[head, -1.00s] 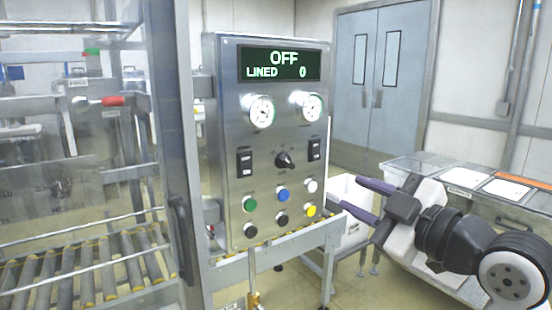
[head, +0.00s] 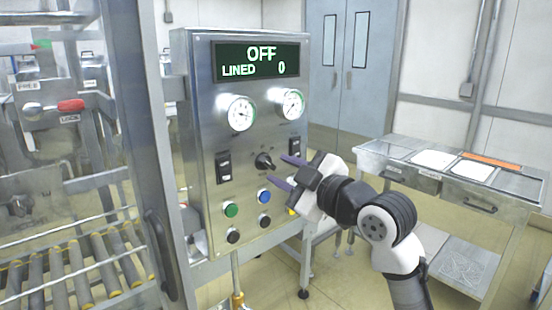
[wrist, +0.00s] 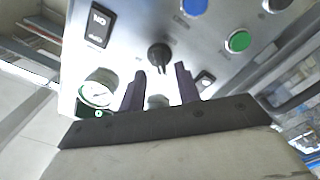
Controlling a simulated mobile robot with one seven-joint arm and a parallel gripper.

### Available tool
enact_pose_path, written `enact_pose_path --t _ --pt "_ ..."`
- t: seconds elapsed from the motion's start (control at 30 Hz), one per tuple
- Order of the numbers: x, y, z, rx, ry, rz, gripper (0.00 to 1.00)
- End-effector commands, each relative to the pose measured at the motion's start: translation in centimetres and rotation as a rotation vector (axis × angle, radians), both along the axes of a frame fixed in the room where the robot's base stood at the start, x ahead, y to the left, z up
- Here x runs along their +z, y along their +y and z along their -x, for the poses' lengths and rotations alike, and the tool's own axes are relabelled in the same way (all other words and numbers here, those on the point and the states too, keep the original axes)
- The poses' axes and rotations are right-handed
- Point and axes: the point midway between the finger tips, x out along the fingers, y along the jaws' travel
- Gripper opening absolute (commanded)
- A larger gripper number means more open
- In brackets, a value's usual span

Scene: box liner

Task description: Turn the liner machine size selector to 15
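The size selector (head: 264,161) is a black rotary knob in the middle of the grey control panel (head: 200,120), between two black rocker switches. It also shows in the wrist view (wrist: 159,56), just ahead of the fingers and roughly between their lines. The size markings around it are too small to read. My gripper (head: 282,172) is open and empty, its two purple fingers pointing left at the panel close to the knob. In the wrist view my gripper (wrist: 160,78) has clear space between its fingers, and the knob appears apart from them.
The panel display (head: 259,63) reads OFF and LINED 0. Two gauges (head: 241,113) sit above the knob. Green (head: 231,209), blue (head: 264,196) and black buttons lie below. A metal-framed conveyor (head: 80,265) stands left, a steel counter (head: 400,150) right.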

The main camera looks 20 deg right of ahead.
Motion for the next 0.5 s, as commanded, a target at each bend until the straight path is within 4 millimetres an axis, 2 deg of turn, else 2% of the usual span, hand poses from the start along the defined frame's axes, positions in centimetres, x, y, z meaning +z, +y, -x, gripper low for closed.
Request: enact_pose_path --t 0.2,0.5 --pt "0.1 0.8 -2.3 -0.001 0.001 0.000 0.33" --pt "0.0 0.9 -2.7 -0.001 0.001 0.000 0.33"
